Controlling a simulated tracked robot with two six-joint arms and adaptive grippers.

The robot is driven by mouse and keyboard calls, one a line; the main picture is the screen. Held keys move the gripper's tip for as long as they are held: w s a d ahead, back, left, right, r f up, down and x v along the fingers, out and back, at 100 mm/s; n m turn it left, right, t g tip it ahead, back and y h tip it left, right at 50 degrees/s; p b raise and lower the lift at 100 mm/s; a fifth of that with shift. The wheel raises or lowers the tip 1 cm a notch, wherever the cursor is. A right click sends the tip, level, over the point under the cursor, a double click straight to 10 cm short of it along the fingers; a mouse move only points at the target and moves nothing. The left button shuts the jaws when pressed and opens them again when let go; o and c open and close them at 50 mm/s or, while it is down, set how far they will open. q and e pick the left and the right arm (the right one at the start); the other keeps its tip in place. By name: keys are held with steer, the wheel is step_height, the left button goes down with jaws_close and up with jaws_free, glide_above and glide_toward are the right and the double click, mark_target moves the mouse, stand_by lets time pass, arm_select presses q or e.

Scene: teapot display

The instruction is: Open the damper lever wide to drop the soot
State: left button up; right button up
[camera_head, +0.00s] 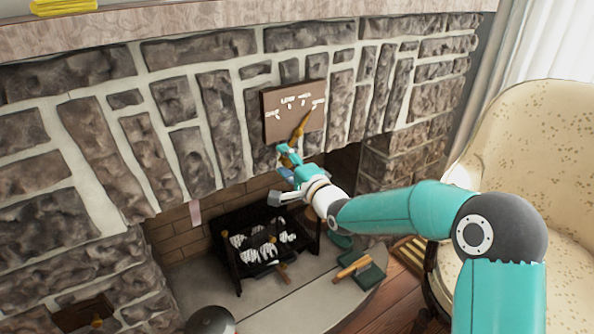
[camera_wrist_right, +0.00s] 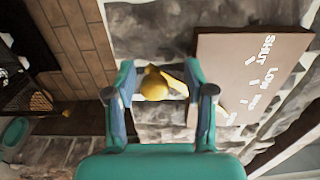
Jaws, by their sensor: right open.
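The damper lever (camera_head: 299,129) is a yellow, brass-coloured handle on a brown plate (camera_head: 280,104) with white lettering, fixed to the stone chimney face. Its rounded yellow end (camera_wrist_right: 155,86) lies between the fingers in the right wrist view, where "SHUT" and "LOW" can be read on the plate (camera_wrist_right: 225,60). My right gripper (camera_head: 286,160) is open around the lower end of the lever. In the right wrist view, the gripper (camera_wrist_right: 158,78) has one finger on each side; I cannot tell whether either touches. My left gripper is not in view.
Below is the fireplace opening with a black grate (camera_head: 232,255) holding whitish logs (camera_head: 262,245). A green thing with a wooden handle (camera_head: 352,267) lies on the hearth (camera_head: 300,305). A patterned armchair (camera_head: 530,130) stands at the right. The mantel (camera_head: 200,20) runs above.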

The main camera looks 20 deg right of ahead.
steer(key=v, duration=1.1)
steer(key=shift+s+d, duration=0.2)
steer(key=shift+s, duration=0.1)
